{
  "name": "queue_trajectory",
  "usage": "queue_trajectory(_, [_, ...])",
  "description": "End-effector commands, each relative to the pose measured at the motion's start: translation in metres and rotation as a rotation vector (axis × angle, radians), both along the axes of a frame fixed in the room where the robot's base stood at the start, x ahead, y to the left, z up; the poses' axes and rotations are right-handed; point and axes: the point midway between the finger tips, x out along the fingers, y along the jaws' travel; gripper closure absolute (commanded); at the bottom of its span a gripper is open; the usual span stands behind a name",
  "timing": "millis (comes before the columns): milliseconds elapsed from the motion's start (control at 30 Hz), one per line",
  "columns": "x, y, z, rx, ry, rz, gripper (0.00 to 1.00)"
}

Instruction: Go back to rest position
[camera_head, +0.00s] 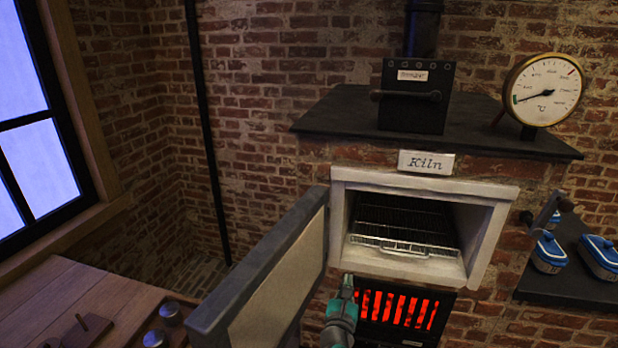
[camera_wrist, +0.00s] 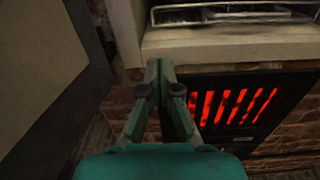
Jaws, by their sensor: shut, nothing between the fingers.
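My gripper (camera_head: 347,284) is shut and empty. In the head view it points up in front of the kiln, just below the left end of the opening's sill and left of the glowing grate. In the wrist view its fingers (camera_wrist: 158,68) meet at the tips, below the pale sill (camera_wrist: 215,40). The kiln (camera_head: 340,220) is open, with a wire rack (camera_head: 405,247) inside. I see nothing on the rack. The kiln door (camera_head: 275,285) stands swung out to the left of my gripper. It also shows at the left in the wrist view (camera_wrist: 45,60).
The red glowing grate (camera_head: 398,310) lies close to the right of my gripper. A wooden table (camera_head: 60,295) with metal-lidded jars (camera_head: 170,313) is at lower left. A dial thermometer (camera_head: 545,92) stands on top.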

Motion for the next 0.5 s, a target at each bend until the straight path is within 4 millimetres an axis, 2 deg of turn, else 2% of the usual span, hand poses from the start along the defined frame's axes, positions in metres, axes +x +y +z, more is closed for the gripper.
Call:
queue_trajectory(167, [-0.046, -0.009, -0.05, 0.206, 0.003, 0.045, 1.0])
queue_trajectory(300, [-0.094, -0.015, -0.088, 0.436, -0.001, 0.079, 1.0])
queue_trajectory(500, [-0.167, -0.023, -0.127, 0.773, -0.003, 0.098, 1.0])
